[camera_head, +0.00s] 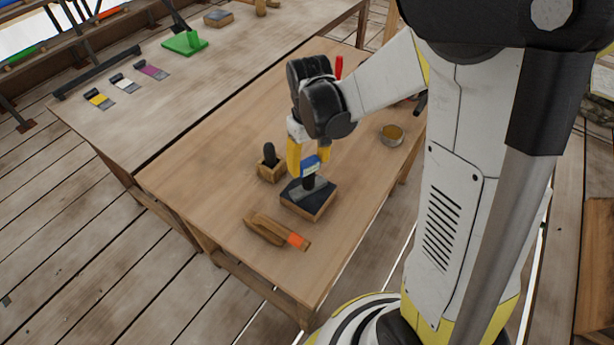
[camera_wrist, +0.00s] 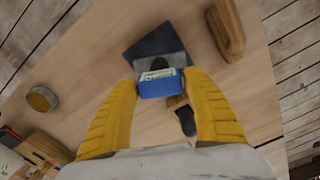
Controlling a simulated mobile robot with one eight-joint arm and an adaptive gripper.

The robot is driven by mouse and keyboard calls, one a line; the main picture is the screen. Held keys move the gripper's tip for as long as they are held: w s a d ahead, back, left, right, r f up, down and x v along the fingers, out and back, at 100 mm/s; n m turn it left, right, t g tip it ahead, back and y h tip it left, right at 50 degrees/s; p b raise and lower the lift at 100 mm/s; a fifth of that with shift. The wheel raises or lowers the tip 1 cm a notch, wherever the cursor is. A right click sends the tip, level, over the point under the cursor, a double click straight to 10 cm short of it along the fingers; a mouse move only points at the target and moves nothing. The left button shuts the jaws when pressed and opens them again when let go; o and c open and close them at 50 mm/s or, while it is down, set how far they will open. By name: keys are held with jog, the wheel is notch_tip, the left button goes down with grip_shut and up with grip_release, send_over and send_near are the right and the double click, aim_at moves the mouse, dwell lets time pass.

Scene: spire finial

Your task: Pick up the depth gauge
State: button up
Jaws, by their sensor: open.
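The depth gauge (camera_head: 309,187) has a blue upper part, a dark neck and a flat grey base. It stands upright on a dark-topped wooden block (camera_head: 318,209) on the near bench. My gripper (camera_head: 309,157) points down over it, its yellow fingers on either side of the blue part. In the wrist view, the gauge's blue part (camera_wrist: 159,86) with its pale marked face lies between my open fingertips (camera_wrist: 161,80). A gap seems to show on both sides, though contact at the edges is hard to judge.
A small wooden box with a dark knob (camera_head: 270,165) stands close left of the block. A wooden tool with an orange end (camera_head: 276,231) lies in front. A round tin (camera_head: 391,135) stands to the right. The left part of the bench is clear.

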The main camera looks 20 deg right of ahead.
aim_at(308, 175)
notch_tip(308, 175, down, 6)
jog(key=shift+w+r+b, duration=0.1)
jog(key=shift+r+b, duration=0.15)
jog(key=shift+b, duration=0.85)
jog(key=shift+r, duration=0.1)
grip_shut()
